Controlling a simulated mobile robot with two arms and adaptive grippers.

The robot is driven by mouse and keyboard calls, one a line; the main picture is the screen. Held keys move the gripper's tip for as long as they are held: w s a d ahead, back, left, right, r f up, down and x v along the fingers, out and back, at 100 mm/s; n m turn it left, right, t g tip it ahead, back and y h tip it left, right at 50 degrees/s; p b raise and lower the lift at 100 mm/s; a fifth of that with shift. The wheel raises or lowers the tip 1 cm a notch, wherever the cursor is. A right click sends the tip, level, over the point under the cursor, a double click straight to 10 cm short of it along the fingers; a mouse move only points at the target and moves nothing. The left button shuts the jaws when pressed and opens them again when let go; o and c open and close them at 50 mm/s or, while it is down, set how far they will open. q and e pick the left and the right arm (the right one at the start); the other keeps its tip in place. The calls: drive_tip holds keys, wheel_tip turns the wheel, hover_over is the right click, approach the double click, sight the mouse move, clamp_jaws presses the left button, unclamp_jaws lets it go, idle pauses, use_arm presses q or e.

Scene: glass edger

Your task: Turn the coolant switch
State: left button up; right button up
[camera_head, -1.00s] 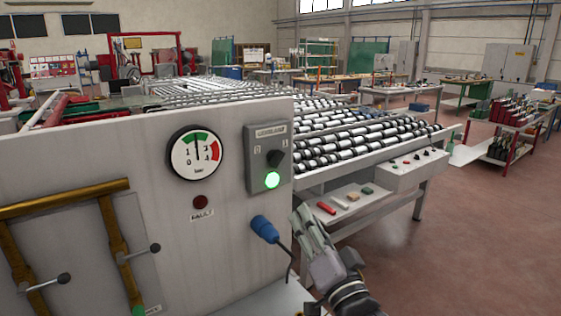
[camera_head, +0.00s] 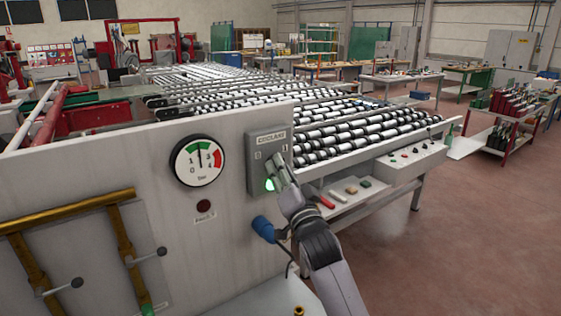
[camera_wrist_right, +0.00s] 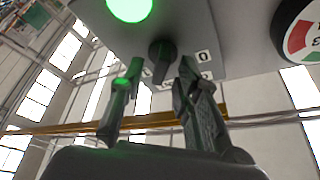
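The grey coolant switch box (camera_head: 257,178) is on the front right of the machine panel, with a lit green lamp (camera_head: 269,185). In the head view my right gripper (camera_head: 280,170) is up at the box and hides the dark knob. In the right wrist view the black knob (camera_wrist_right: 160,60) shows near the fingertips, below the green lamp (camera_wrist_right: 130,6) in that picture. The right gripper (camera_wrist_right: 161,68) is open, with one finger on either side of the knob and narrow gaps visible; contact cannot be told. My left gripper is not in view.
A pressure gauge (camera_head: 198,161) and a dark red fault lamp (camera_head: 203,205) are left of the box. A blue plug (camera_head: 263,228) with a cable sits below it. Brass pipes (camera_head: 65,212) with levers are at left. A roller conveyor (camera_head: 350,137) stands behind.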

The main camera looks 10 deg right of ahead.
drive_tip(key=shift+w+a+r, duration=0.1)
drive_tip(key=shift+w+r, duration=0.05)
drive_tip(key=shift+w, duration=0.45)
drive_tip(key=shift+c, duration=0.4)
clamp_jaws()
